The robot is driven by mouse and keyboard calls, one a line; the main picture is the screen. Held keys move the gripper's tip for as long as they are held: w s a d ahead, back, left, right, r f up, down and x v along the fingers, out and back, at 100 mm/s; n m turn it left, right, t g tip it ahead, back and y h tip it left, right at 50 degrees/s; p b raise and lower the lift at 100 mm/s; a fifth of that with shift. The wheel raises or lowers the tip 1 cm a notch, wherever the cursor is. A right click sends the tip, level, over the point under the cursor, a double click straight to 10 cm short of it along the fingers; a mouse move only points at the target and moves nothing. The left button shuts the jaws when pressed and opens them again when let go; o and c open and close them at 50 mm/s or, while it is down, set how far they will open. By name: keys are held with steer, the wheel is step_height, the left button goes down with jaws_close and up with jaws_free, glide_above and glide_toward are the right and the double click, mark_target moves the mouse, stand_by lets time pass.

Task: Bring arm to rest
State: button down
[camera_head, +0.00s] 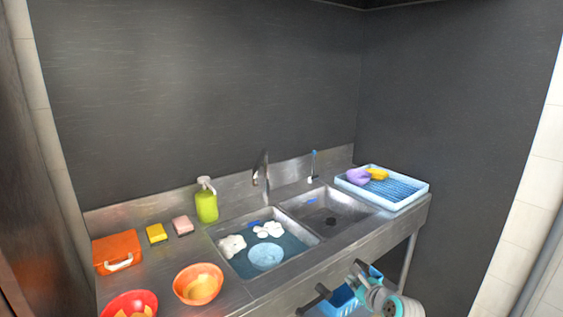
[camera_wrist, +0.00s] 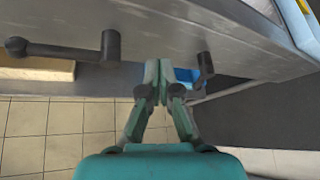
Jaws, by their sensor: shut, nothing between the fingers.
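My gripper (camera_wrist: 157,88) is shut and empty in the wrist view, its two green-grey fingertips pressed together. It points at the front of the steel sink counter (camera_wrist: 200,28), below the counter's top edge. In the head view, part of my arm shows at the lower right, in front of the counter. The fingertips are hard to make out there. Two dark lever handles stick out from the counter front in the wrist view, the left handle (camera_wrist: 65,48) and the right handle (camera_wrist: 205,68), one on each side of my gripper.
The left basin holds water, foam and a light-blue plate (camera_head: 266,256); the right basin (camera_head: 328,212) looks empty. A blue rack tray (camera_head: 408,195) holds purple and yellow items. Bowls (camera_head: 198,285), an orange box (camera_head: 117,252), sponges and a green soap bottle (camera_head: 206,203) stand left. A blue crate (camera_head: 343,301) sits below.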

steer(key=s+a+f+n+h, duration=0.15)
steer(key=s+f+n, duration=0.45)
steer(key=s+f, duration=0.9)
steer(key=s+f+n+t+h, duration=0.15)
steer(key=s+n, duration=0.45)
steer(key=s, duration=1.4)
steer(key=s+a+r+n+h, duration=0.1)
steer(key=s+r+n, duration=0.15)
steer(key=s, duration=0.65)
steer(key=s+r+n, duration=0.2)
steer(key=s+n, duration=0.2)
steer(key=s, duration=0.4)
steer(key=s+r+n+t, duration=0.1)
steer(key=s+r+n, duration=0.7)
steer(key=s+r, duration=0.3)
steer(key=shift+s+a+r, duration=0.35)
steer(key=shift+s, duration=0.35)
